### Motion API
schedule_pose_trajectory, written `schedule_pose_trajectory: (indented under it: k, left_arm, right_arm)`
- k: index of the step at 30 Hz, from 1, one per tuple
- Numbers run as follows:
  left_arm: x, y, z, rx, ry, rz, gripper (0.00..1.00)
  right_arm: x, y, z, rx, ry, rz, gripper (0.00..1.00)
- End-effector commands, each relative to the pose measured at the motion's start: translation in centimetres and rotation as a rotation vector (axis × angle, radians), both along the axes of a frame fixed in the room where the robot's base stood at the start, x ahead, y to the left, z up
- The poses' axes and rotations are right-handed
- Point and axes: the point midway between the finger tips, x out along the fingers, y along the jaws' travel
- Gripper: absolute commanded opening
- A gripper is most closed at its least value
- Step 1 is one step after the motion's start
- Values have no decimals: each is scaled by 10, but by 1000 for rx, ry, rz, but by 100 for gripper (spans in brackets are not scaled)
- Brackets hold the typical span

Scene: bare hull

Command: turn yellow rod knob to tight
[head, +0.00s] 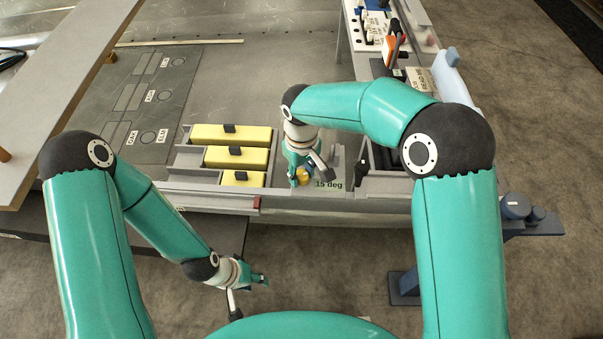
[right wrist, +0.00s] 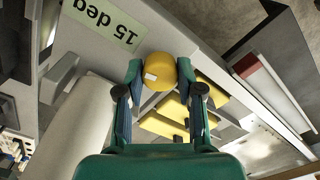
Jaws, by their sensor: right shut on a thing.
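The yellow knob (right wrist: 160,72) shows in the right wrist view as a round yellow piece with a small white mark on its face. My right gripper (right wrist: 159,76) has a finger on each side of it and is shut on it. In the head view a bit of the knob (head: 303,182) shows below my right gripper (head: 300,176), beside a green "15 deg" label (head: 328,184). That label also shows in the right wrist view (right wrist: 104,20). No "tight" marking is legible. My left gripper (head: 262,280) hangs low in front of the bench, apart from everything; its fingers are too small to judge.
Several yellow blocks (head: 232,134) with black handles sit in a grey rack left of the knob. A dark panel with labelled outlines (head: 150,100) lies further left. A board (head: 60,90) slants across the left. Tools and a white panel (head: 372,28) stand at the back right.

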Motion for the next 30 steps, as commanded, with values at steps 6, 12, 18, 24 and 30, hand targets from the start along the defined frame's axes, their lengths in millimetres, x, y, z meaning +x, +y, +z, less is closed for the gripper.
schedule_pose_trajectory:
  k: [6, 12, 18, 24, 30]
  left_arm:
    - [0, 0, -7, 0, 0, 0, 40]
    - [0, 0, -11, 0, 0, 0, 40]
    - [0, 0, -15, 0, 0, 0, 40]
    - [0, 0, -18, 0, 0, 0, 40]
    - [0, 0, -19, 0, 0, 0, 40]
  right_arm:
    - [2, 0, 1, 3, -8, -204, 2]
    - [3, 0, 1, 3, -9, -393, 2]
    - [3, 0, 2, 4, -9, -559, 2]
    - [3, 0, 2, 5, -9, -681, 2]
    - [3, 0, 3, 5, -9, -750, 2]
